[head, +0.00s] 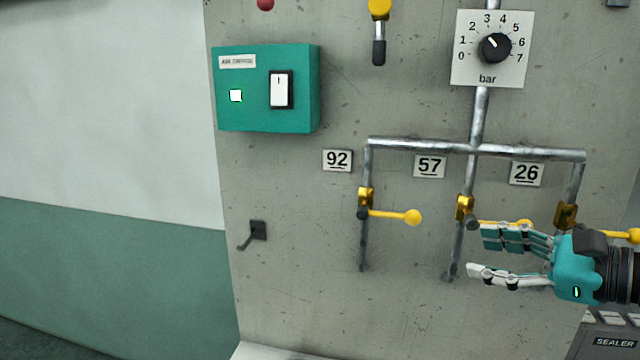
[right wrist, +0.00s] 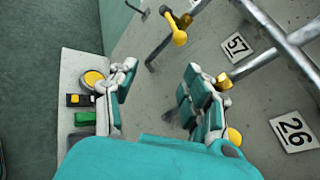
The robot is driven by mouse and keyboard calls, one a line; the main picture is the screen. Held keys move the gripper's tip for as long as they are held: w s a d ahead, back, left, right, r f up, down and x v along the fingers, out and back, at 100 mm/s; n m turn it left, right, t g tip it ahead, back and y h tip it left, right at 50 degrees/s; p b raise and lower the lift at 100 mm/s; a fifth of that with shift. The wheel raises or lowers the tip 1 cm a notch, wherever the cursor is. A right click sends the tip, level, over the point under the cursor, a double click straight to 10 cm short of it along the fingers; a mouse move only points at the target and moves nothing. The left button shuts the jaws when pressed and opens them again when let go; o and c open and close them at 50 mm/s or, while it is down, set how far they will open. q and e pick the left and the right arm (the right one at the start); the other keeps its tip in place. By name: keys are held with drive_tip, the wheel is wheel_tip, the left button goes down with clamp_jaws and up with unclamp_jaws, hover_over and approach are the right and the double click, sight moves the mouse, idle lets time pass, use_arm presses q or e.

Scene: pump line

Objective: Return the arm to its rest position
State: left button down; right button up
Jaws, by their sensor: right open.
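My right gripper (head: 482,253) is teal and grey and comes in from the right edge of the head view. It is open and empty, in front of the pipes below the 57 and 26 labels. In the right wrist view its spread fingers (right wrist: 160,78) have nothing between them. The valve handle under 92 (head: 397,215) is yellow and points right. The handle under 57 (head: 524,223) also points right, partly hidden by my fingers. My left gripper is out of view.
The grey panel carries a teal switch box (head: 300,115), a bar dial (head: 495,47), a yellow-topped lever (head: 379,45) and a black hook (head: 257,231). A pale ledge (right wrist: 75,60) holds a yellow button and a green block. A sealer unit (head: 612,342) stands lower right.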

drive_tip(key=w+a+m+t+y, duration=0.1)
drive_tip(key=a+m+t+y, duration=0.35)
drive_tip(key=m, duration=0.65)
drive_tip(key=s+d+f+m+g+h, duration=0.1)
drive_tip(key=s+d+f+m+h, duration=0.15)
drive_tip(key=f+m+h, duration=0.55)
drive_tip(key=s+d+f+m+h, duration=0.1)
drive_tip(key=d+f+m+h, duration=0.25)
drive_tip(key=f+m, duration=0.75)
drive_tip(key=s+d+f+m+g+h, duration=0.1)
drive_tip(key=d+f+m+h, duration=0.1)
drive_tip(key=f+m+h, duration=0.7)
drive_tip(key=s+a+f+m+g+y, duration=0.3)
drive_tip(key=s+a+f+m+g, duration=0.15)
drive_tip(key=s+f, duration=0.4)
drive_tip(key=s+a+f+m+g+y, duration=0.35)
drive_tip(key=s+f+g, duration=0.2)
drive_tip(key=s, duration=0.55)
wheel_tip(320, 180, down, 30)
drive_tip(key=s+g+b, duration=0.2)
drive_tip(key=s+b, duration=0.1)
drive_tip(key=s+d+f, duration=0.1)
drive_tip(key=s+f, duration=0.6)
drive_tip(key=f, duration=0.1)
drive_tip(key=s+d+f+b, duration=0.1)
drive_tip(key=s+d+f, duration=0.1)
drive_tip(key=s+f, duration=0.6)
drive_tip(key=shift+s+d+f+g+h+b, duration=0.25)
drive_tip(key=shift+f+g+h+b, duration=0.1)
drive_tip(key=shift+f+h, duration=0.15)
